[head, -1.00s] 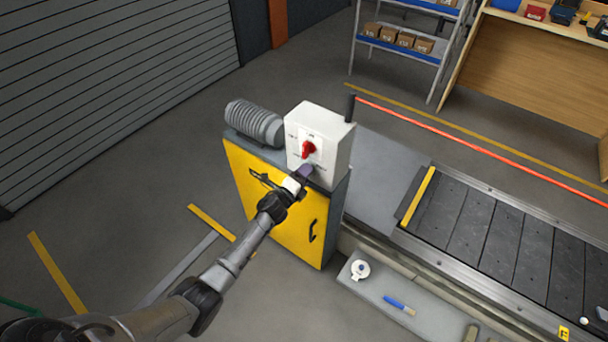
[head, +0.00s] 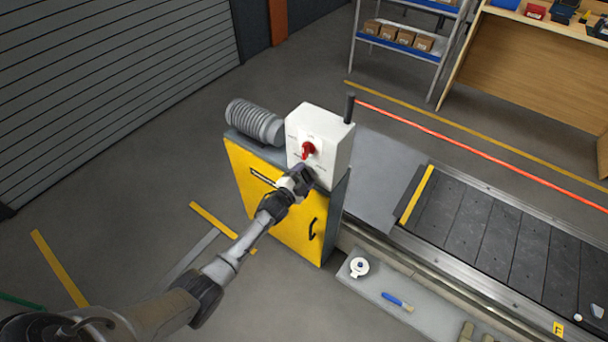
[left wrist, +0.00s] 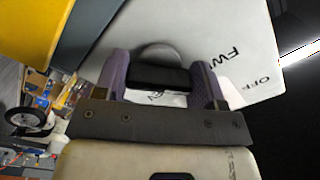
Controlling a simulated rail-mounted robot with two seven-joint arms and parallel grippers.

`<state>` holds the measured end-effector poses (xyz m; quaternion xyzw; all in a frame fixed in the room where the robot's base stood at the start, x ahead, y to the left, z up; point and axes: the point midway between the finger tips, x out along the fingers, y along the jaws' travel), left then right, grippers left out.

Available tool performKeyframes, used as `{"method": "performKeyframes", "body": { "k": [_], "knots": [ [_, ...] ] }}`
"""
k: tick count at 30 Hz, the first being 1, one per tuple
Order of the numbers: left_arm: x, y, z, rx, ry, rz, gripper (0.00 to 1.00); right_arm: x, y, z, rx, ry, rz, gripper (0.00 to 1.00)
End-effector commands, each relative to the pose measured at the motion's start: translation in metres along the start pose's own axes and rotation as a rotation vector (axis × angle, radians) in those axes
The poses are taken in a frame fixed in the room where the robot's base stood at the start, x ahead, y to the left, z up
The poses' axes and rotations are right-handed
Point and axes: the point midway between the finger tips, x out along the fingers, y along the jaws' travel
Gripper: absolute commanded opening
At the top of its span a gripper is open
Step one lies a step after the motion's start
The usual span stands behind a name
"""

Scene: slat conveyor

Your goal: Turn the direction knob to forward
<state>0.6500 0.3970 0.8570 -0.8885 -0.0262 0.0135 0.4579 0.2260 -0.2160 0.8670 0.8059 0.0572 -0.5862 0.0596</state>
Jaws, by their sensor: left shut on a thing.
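In the left wrist view, the two purple-padded fingers (left wrist: 160,82) stand either side of a dark block and a grey rounded part against the white panel. My left gripper is shut on the knob, mostly hidden there. The panel reads FWD and OFF beside the fingers. The knob's exact pointing is unclear. My right gripper is not in view.
A ribbed grey motor (head: 254,122) stands left of the box. The slat conveyor (head: 490,235) runs to the right. A grey ledge in front carries a white roll (head: 359,267) and a blue marker (head: 397,301). Floor at left is open.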

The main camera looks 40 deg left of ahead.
Motion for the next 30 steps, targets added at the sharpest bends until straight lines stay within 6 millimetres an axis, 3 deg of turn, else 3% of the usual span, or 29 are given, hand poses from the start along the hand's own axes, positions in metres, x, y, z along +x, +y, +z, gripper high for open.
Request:
{"method": "performKeyframes", "body": {
  "k": [23,24,30],
  "knots": [
    [0.0002,-0.0001,-0.0003,-0.099,0.001,-0.001,0.40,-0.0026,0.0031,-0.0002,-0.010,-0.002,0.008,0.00],
    [0.0002,-0.0001,-0.0003,-0.099,0.001,-0.001,0.65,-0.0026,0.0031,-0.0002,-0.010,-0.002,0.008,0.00],
    [0.0002,0.0000,-0.0003,-0.097,0.000,-0.001,0.84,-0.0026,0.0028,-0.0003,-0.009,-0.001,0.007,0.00]
  ]
}}
